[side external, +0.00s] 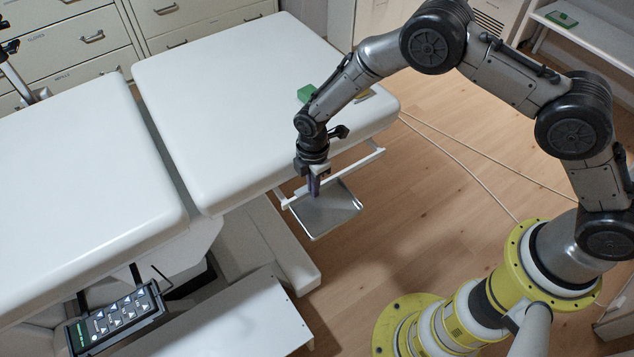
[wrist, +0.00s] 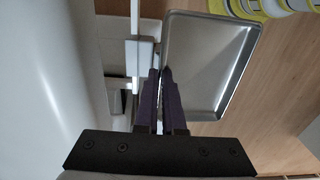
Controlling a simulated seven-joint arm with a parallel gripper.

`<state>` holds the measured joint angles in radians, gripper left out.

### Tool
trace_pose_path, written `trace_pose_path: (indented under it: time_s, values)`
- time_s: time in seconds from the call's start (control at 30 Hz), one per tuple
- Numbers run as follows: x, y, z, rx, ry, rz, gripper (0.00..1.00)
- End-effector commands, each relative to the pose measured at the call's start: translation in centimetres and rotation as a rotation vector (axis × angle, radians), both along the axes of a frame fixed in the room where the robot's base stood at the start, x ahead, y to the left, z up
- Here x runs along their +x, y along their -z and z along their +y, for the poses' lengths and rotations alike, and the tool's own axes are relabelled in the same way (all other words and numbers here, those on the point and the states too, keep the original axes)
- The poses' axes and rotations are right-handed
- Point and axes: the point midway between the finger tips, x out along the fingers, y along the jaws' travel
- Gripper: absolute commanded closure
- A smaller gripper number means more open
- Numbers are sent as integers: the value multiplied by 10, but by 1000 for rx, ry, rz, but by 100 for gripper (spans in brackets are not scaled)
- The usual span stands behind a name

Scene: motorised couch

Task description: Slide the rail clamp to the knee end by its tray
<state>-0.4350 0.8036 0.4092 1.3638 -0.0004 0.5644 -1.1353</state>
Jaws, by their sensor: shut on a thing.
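The shallow metal tray (side external: 328,212) hangs beside the white couch, out over the floor. It also shows in the wrist view (wrist: 208,65), with its raised rim. The white side rail (side external: 350,167) runs along the couch edge. A pale block at the tray's rail side, seen in the wrist view, looks like the rail clamp (wrist: 140,52); in the side view my gripper partly hides that area. My gripper (side external: 314,193) points down at the tray's rail-side edge. Its dark purple fingers (wrist: 160,74) are shut on the tray's rim, close to the clamp.
The right couch section (side external: 215,90) carries a green block (side external: 306,92) near its edge. A gap separates it from the left section (side external: 80,190). A button panel (side external: 115,318) sits at lower left. Cables (side external: 470,165) cross the otherwise open wooden floor.

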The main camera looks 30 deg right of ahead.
Motion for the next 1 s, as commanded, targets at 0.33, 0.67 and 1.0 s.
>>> trace_pose_path:
  time_s: [0.33,0.67,1.0]
  values:
    - [-3,2,13,-3,-1,10,100]
    - [-3,2,25,-3,-1,8,100]
    - [-3,1,29,0,0,7,100]
